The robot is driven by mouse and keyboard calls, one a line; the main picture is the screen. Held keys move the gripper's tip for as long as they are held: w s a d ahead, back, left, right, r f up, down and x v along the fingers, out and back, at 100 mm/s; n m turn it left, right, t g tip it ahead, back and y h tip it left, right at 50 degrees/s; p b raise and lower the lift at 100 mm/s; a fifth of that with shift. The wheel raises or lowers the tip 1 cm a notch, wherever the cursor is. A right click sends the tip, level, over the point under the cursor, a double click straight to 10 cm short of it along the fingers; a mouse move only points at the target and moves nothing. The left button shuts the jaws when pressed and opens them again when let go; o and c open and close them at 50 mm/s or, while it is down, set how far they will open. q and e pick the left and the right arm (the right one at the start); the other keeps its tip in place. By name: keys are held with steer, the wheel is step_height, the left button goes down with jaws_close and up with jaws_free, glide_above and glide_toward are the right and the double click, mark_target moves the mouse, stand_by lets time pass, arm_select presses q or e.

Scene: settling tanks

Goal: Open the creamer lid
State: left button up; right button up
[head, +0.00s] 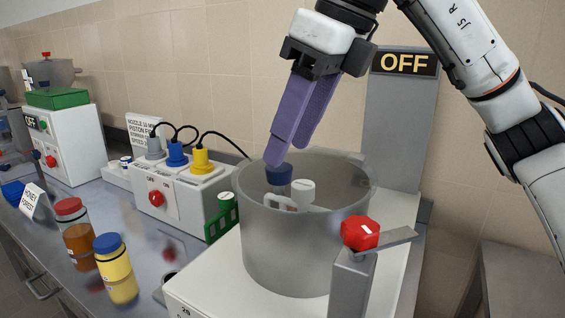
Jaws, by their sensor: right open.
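The large grey metal drum (300,248), which I take to be the creamer, stands on a white base. I look over its rim and see a blue-topped item (279,175) and a white-topped item (303,189) inside. I cannot make out a separate lid; a clear one might not show. A red knob (360,232) with a flat grey lever sits on a post at the drum's front right. My right gripper (283,148), with purple fingers, is open and points down over the drum's back left rim. I cannot tell whether it touches anything. My left gripper is not in view.
An "OFF" sign (404,62) tops the grey column behind the drum. Left stand a white switch box (180,196) with coloured plugs and cables, a green rack (221,219), a red-capped jar (78,238) and a blue-capped yellow jar (117,272). A tiled wall closes the back.

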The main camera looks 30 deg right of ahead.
mark_target(284, 168)
steer(key=shift+x, duration=1.85)
jaws_close()
steer(key=shift+r, duration=0.1)
